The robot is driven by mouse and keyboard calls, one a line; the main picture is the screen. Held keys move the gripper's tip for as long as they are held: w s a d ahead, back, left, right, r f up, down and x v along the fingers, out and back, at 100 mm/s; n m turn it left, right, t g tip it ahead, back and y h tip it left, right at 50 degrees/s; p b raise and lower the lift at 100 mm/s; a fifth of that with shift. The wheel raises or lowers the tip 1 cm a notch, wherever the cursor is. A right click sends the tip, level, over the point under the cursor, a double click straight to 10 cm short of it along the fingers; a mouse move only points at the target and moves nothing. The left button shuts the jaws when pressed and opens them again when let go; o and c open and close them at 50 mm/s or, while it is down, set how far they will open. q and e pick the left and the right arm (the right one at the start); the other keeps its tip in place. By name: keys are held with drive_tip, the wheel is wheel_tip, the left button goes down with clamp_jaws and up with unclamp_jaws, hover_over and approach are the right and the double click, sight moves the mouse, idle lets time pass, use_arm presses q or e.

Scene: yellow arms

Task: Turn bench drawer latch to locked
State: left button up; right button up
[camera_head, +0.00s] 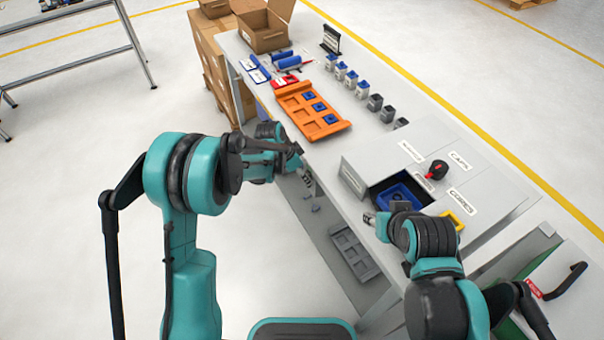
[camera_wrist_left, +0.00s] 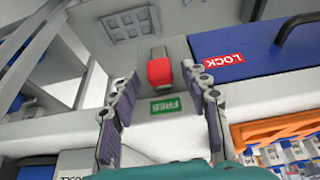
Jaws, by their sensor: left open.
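The latch (camera_wrist_left: 160,72) is a red knob on a grey plate, seen in the left wrist view. Its red end lies beside the green FREE label (camera_wrist_left: 165,107). The red LOCK label (camera_wrist_left: 223,59) is to its right, on the blue drawer front (camera_wrist_left: 275,35). My left gripper (camera_wrist_left: 161,84) is open, with one finger on each side of the latch; I cannot tell whether they touch it. In the head view, my left gripper (camera_head: 307,182) is at the bench's near side, and the latch is hidden. My right gripper (camera_head: 372,219) is near the open blue bin; its jaw state is unclear.
The bench (camera_head: 255,88) carries an orange tray (camera_head: 290,92) with blue parts, a row of small grey and blue pieces, and a cardboard box (camera_head: 266,40). A blue bin (camera_head: 402,192) sits in an open recess. A grey tray (camera_head: 352,252) is below the bench edge.

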use_arm(q)
clamp_jaws()
drive_tip(key=shift+w+a+f+n+g+h+b, duration=0.25)
drive_tip(key=shift+w+a+g+h+b, duration=0.3)
drive_tip(key=shift+g, duration=0.4)
drive_tip(key=shift+w+a+f+n+g+h+b, duration=0.3)
drive_tip(key=shift+w+g+h, duration=0.3)
drive_tip(key=shift+w+g, duration=0.25)
drive_tip(key=shift+w+a+f+n+g+h+b, duration=0.25)
drive_tip(key=shift+w+g+h+b, duration=0.3)
drive_tip(key=shift+g, duration=0.45)
drive_tip(key=shift+w+a, duration=0.1)
